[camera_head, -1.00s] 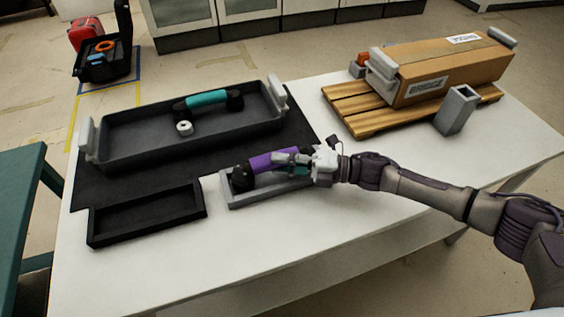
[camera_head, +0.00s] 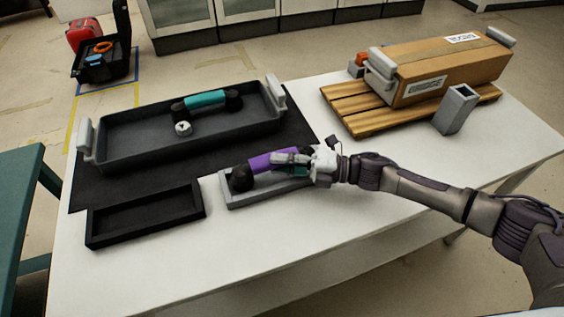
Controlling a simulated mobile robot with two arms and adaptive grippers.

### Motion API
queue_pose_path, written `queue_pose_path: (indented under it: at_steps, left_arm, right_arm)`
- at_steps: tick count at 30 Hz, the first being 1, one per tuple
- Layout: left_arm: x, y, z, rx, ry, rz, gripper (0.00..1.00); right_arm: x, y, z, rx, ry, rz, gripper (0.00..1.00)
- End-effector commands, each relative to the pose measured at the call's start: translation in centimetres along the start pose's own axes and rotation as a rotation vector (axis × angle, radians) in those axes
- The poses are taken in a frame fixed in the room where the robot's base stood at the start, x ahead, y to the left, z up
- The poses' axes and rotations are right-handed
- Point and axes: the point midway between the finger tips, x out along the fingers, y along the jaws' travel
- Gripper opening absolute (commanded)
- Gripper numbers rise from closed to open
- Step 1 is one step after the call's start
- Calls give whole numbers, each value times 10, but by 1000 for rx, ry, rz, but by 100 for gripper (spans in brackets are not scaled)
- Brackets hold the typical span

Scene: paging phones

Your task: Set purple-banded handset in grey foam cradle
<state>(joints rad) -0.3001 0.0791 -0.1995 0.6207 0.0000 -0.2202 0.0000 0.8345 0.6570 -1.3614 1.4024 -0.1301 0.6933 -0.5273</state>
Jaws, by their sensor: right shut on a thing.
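The purple-banded handset (camera_head: 262,161) lies in or just over the grey foam cradle (camera_head: 240,200) at the middle of the table. Its black left end (camera_head: 241,178) shows at the cradle's left end. My right gripper (camera_head: 286,160) is shut on the purple-banded handset, reaching in from the right. The gripper hides the handset's right end and part of the cradle, so I cannot tell whether the handset rests fully on the cradle floor. My left gripper is not in view.
A dark grey tray (camera_head: 130,153) with a teal-banded handset (camera_head: 206,98) and a small white roll (camera_head: 183,128) stands behind. An empty black tray (camera_head: 145,221) is at front left. A wooden pallet (camera_head: 352,120) with a cardboard box (camera_head: 440,70) and a grey hollow block (camera_head: 456,109) stand right.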

Motion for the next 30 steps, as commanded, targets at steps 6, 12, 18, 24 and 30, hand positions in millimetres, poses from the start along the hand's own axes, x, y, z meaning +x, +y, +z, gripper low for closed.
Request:
queue_pose_path:
  at_steps: [6,12,18,24,30]
  left_arm:
    - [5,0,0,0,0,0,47]
    - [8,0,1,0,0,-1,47]
    - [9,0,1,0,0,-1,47]
    - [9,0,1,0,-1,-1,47]
    - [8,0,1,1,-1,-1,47]
  right_arm:
    - [0,-4,0,0,0,2,0]
    - [0,-8,0,0,0,2,0]
    - [0,-9,0,0,1,2,36]
    - [0,-10,0,0,0,1,36]
    - [-7,-11,0,1,-1,-1,36]
